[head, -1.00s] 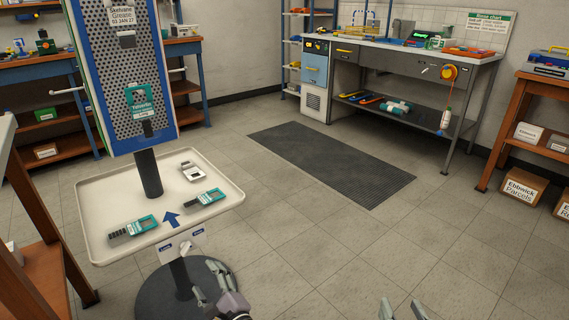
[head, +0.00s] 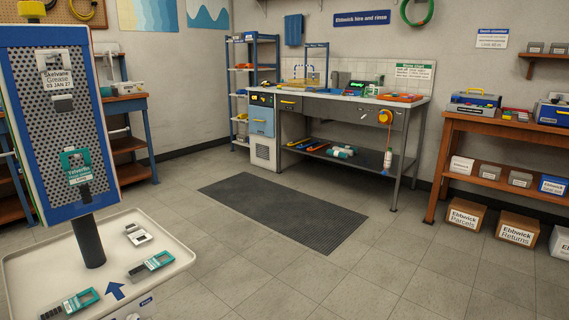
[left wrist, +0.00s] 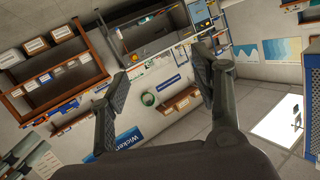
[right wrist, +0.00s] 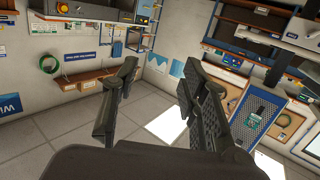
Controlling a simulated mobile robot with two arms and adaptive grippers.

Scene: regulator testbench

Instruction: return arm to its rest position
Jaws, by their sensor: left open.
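My left gripper (left wrist: 160,85) shows in the left wrist view with its two dark fingers spread wide and nothing between them. My right gripper (right wrist: 157,82) shows in the right wrist view, also with its fingers apart and empty. Both wrist views are tilted and look across the room, and neither gripper touches anything there. No clear part of either gripper shows in the head view now. How the arms are bent cannot be seen.
At left in the head view, a pegboard stand (head: 62,125) has a pale tray (head: 185,262) holding several handheld devices. A steel workbench (head: 350,98) stands at the back, a wooden shelf (head: 490,126) at right. A dark mat (head: 285,212) lies on otherwise open floor.

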